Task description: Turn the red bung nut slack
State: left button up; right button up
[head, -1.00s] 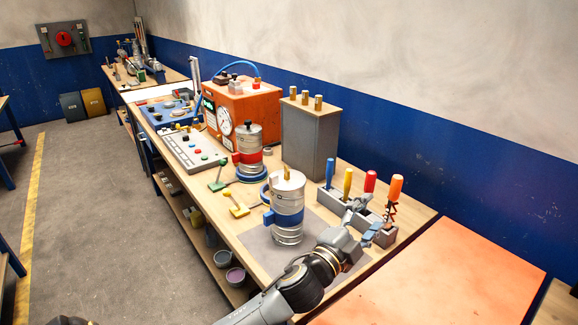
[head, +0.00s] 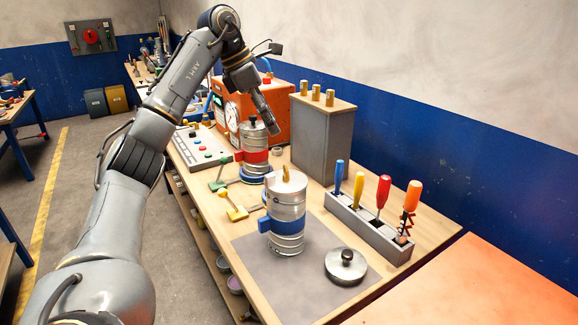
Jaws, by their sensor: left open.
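A metal canister with a red band (head: 256,165) stands upright on the bench, with a black knob on its lid. A red block (head: 239,156), which may be the red bung nut, sticks out at its left side. My left gripper (head: 273,128) points down at the canister's upper right, open; I cannot tell whether it touches the canister. A second canister with a blue band (head: 288,221) and a blue side block (head: 264,224) stands nearer on a grey mat, a brass piece at its top. My right gripper is out of view.
A loose round lid (head: 346,267) lies on the mat (head: 300,275). A rack (head: 370,228) of coloured-handled tools stands right of it. A grey box (head: 320,140) and an orange gauge unit (head: 228,108) stand behind. Yellow (head: 235,213) and green levers lie at the bench's left edge.

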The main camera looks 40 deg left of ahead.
aim_at(285, 168)
pick_arm(q)
jog(key=x, duration=0.4)
jog(key=s+a+x, duration=0.1)
jog(key=x, duration=0.3)
jog(key=f+x, duration=0.1)
jog(key=x, duration=0.3)
jog(key=shift+s+a+f, duration=0.1)
jog(key=shift+s+f, duration=0.05)
jog(key=c, duration=1.2)
